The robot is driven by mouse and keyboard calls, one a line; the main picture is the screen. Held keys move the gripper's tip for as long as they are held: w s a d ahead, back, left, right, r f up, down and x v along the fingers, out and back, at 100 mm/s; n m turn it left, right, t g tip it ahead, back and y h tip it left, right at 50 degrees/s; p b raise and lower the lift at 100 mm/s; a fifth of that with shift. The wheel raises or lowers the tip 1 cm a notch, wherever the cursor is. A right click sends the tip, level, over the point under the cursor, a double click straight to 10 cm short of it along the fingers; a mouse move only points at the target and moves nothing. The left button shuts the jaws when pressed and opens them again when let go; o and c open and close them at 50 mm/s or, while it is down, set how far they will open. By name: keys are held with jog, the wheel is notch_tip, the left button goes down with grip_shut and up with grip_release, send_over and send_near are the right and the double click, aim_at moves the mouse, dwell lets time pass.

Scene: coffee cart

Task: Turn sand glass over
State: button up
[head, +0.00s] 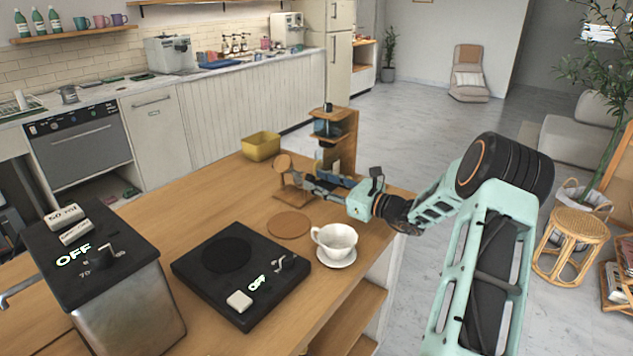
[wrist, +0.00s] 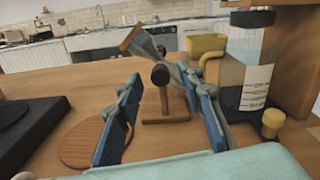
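The sand glass (wrist: 147,46) shows in the wrist view beyond my fingers, tilted on a wooden stand (wrist: 166,119) with a black knob (wrist: 160,75) facing me. One wooden end is at upper left; its other end is hidden behind my right finger. In the head view the sand glass (head: 283,161) is partly covered by my gripper (head: 308,184). My gripper (wrist: 163,120) is open, with its blue fingers to the left and right of the knob in the wrist view. I cannot tell whether either finger touches it.
A wooden coffee tower (head: 345,132) with a marked glass vessel (wrist: 245,82) stands close on the right. A yellow bin (head: 261,146) is behind. A round coaster (head: 289,225), white cup (head: 337,238) and black hotplate (head: 213,282) are nearer. Clear counter lies left of the stand.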

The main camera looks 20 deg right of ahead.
jog(key=shift+w+a, duration=0.25)
jog(key=shift+w, duration=0.2)
grip_shut()
jog(key=shift+m+p, duration=0.3)
jog(key=m+p, duration=0.3)
jog(key=shift+r, duration=0.2)
jog(key=shift+f+m+p, duration=0.2)
jog(key=shift+m+p, duration=1.75)
jog(key=shift+m, duration=0.45)
